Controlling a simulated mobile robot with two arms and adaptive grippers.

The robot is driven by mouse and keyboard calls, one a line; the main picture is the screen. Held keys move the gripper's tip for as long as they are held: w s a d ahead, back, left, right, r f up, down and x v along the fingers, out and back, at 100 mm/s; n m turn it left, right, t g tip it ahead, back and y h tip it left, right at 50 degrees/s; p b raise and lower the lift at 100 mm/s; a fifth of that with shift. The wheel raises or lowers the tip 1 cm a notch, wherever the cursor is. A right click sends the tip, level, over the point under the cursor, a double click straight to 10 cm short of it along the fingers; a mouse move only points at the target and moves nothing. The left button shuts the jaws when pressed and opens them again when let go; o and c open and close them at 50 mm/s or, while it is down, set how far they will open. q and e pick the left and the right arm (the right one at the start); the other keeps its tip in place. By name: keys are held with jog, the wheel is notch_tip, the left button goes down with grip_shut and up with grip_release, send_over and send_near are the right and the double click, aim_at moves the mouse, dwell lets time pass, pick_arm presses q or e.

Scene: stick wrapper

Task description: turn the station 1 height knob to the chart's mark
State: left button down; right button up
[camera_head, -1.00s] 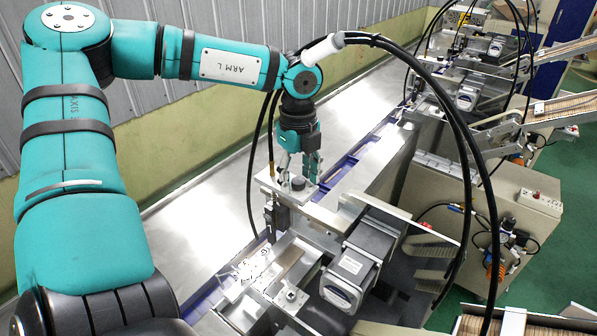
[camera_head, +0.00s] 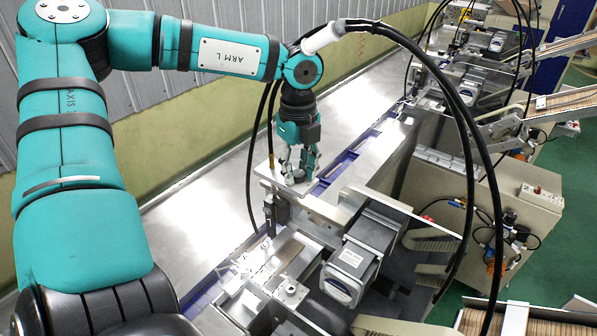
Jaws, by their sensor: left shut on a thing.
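The height knob (camera_head: 299,176) is a small dark cylinder on top of a metal plate at the near wrapping station. I cannot make out a chart in this view. My right gripper is out of view.
A boxy motor (camera_head: 352,258) and steel brackets stand right of the knob. Black hoses (camera_head: 440,85) loop from my left wrist across the station. A grey cabinet (camera_head: 480,195) and a second station (camera_head: 470,75) stand farther back. The long steel table (camera_head: 215,200) is mostly bare.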

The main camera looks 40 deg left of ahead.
aim_at(298, 173)
pick_arm(q)
jog(key=m+b, duration=0.1)
jog(key=b, duration=0.1)
jog(key=m+b, duration=0.3)
jog(key=b, duration=0.1)
jog(key=shift+f, duration=0.25)
jog(key=m+b, duration=0.2)
jog(key=shift+r+m, duration=0.1)
jog(key=shift+m, duration=0.2)
jog(key=shift+r+m+b, duration=0.1)
jog(key=shift+m+b, duration=0.3)
jog(key=shift+m, duration=0.3)
jog(key=c, duration=1)
grip_release()
jog(key=shift+r, duration=0.1)
notch_tip(298, 173, up, 12)
jog(key=shift+f, duration=0.1)
